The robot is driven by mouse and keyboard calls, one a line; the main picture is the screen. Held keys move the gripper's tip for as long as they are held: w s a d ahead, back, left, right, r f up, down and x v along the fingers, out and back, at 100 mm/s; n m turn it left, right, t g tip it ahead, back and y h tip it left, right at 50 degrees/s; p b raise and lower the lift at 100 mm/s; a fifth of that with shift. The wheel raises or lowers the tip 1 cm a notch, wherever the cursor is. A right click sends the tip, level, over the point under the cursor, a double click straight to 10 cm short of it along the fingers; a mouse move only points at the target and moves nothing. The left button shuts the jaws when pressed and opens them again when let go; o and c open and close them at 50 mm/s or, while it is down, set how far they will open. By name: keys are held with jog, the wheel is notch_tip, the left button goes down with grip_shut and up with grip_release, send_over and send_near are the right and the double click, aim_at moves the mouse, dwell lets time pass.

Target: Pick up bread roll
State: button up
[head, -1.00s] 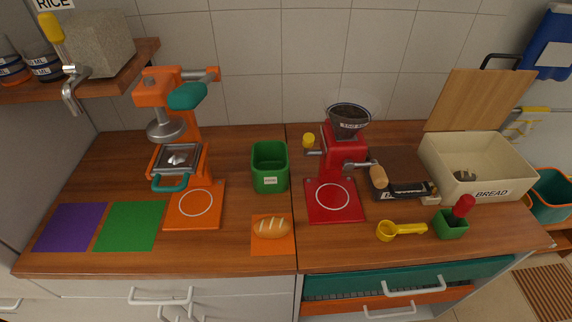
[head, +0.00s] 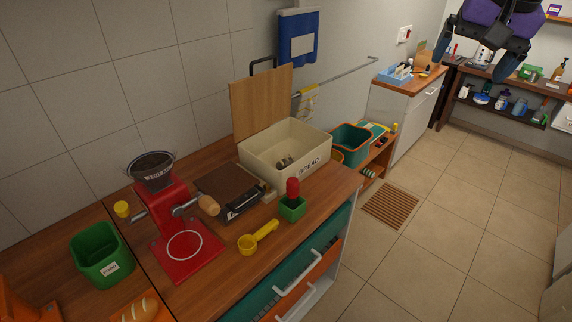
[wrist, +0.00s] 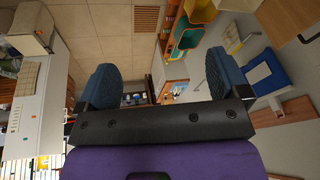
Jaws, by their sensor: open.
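The bread roll (head: 138,310) is at the bottom left of the head view, partly cut off by the frame edge. It is golden brown with pale score marks and lies on an orange square at the counter's front. My gripper (head: 482,55) shows at the top right of the head view, raised above the floor and far from the roll. In the wrist view its two blue fingers (wrist: 153,85) stand wide apart with nothing between them. The roll does not show in the wrist view.
On the counter stand a green bin (head: 102,262), a red grinder (head: 165,205), a yellow scoop (head: 258,238), a small green pot (head: 292,208) and a cream bread box (head: 262,165) with a raised wooden lid.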

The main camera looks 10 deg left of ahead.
jog(key=w+a+f+m+g, duration=0.1)
jog(key=w+a+f+m, duration=0.15)
jog(key=w+a, duration=0.65)
jog(key=m+g, duration=0.3)
jog(key=m, duration=0.3)
send_over(286, 158)
notch_tip(286, 158, down, 30)
jog(key=shift+h, duration=0.3)
jog(key=f, duration=0.5)
jog(key=shift+w+a+f, duration=0.1)
jog(key=shift+a+f, duration=0.1)
jog(key=shift+f, duration=0.1)
jog(key=shift+d+f, duration=0.15)
jog(key=shift+f, duration=1.2)
jog(key=shift+d+f, duration=0.1)
jog(key=shift+f, duration=1.25)
jog(key=c, duration=1.1)
